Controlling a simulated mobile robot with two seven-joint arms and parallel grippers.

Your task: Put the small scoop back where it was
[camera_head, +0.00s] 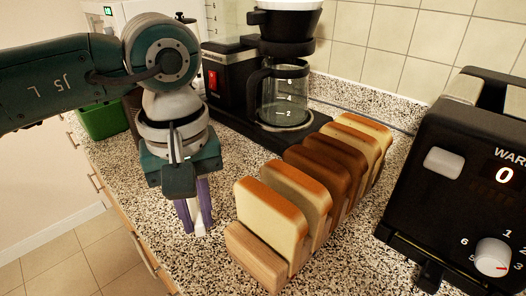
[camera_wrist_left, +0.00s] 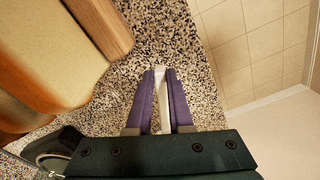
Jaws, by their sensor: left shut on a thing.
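My left gripper (camera_head: 193,222) points down over the speckled counter, in front of the coffee maker and left of the bread rack. Its purple fingers are shut on a thin white piece, which looks like the small scoop (camera_wrist_left: 162,102). In the left wrist view the white piece lies lengthwise between the fingers (camera_wrist_left: 160,88), and the rest of it is hidden. The fingertips are close to the counter; I cannot tell whether the piece touches it. My right gripper is in neither view.
A wooden rack (camera_head: 252,258) of bread slices stands just right of the gripper. Behind are a coffee maker (camera_head: 230,75) with a glass pot (camera_head: 284,97) and a green container (camera_head: 102,120). A black toaster (camera_head: 455,190) is at right. The counter's front edge is close by on the left.

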